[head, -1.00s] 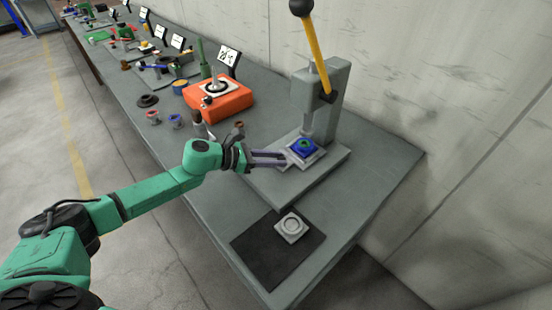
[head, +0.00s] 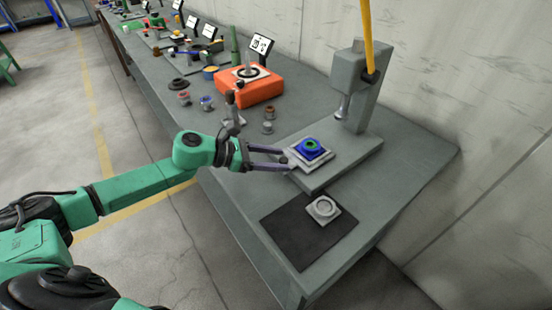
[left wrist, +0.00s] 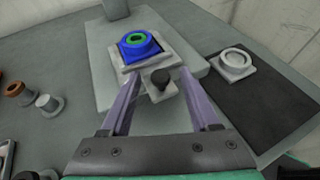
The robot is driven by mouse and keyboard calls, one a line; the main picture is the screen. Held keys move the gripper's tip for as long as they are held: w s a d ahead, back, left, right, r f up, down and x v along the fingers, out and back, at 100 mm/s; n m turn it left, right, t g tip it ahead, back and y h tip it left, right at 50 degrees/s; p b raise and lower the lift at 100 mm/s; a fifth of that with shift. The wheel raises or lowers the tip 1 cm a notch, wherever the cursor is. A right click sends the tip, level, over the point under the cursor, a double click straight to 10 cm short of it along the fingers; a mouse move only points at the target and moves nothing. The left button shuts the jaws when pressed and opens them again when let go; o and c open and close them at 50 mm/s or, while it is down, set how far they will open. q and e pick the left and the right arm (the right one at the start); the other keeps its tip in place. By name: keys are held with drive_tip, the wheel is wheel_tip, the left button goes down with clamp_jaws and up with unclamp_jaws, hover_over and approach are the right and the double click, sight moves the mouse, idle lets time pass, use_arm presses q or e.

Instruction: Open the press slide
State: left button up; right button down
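The press (head: 357,88) stands on the bench with a yellow lever. Its slide (head: 296,161) is drawn out from under the ram, towards the base's near left side. A blue block with a green ring (head: 312,147) sits on the slide; it also shows in the left wrist view (left wrist: 140,44). My left gripper (head: 286,160) reaches the slide's front end. In the left wrist view, its fingers stand open on either side of the slide's dark knob (left wrist: 160,79), with gaps beside the knob. My right gripper is out of view.
A black mat (head: 300,238) with a grey ring-topped block (head: 323,209) lies on the near bench end. An orange unit (head: 249,86) and several small parts stand farther along the bench. A wall runs behind the press.

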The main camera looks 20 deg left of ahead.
use_arm(q)
drive_tip(key=shift+s+a+f+b, duration=0.1)
drive_tip(key=shift+s+a+b, duration=0.1)
drive_tip(key=shift+a+b, duration=0.25)
drive_tip(key=b+v, duration=0.3)
drive_tip(key=v, duration=0.1)
drive_tip(key=shift+s+a, duration=0.2)
drive_tip(key=shift+s, duration=0.1)
drive_tip(key=p+v, duration=0.9)
drive_tip(key=p, duration=0.5)
drive_tip(key=shift+r, duration=0.25)
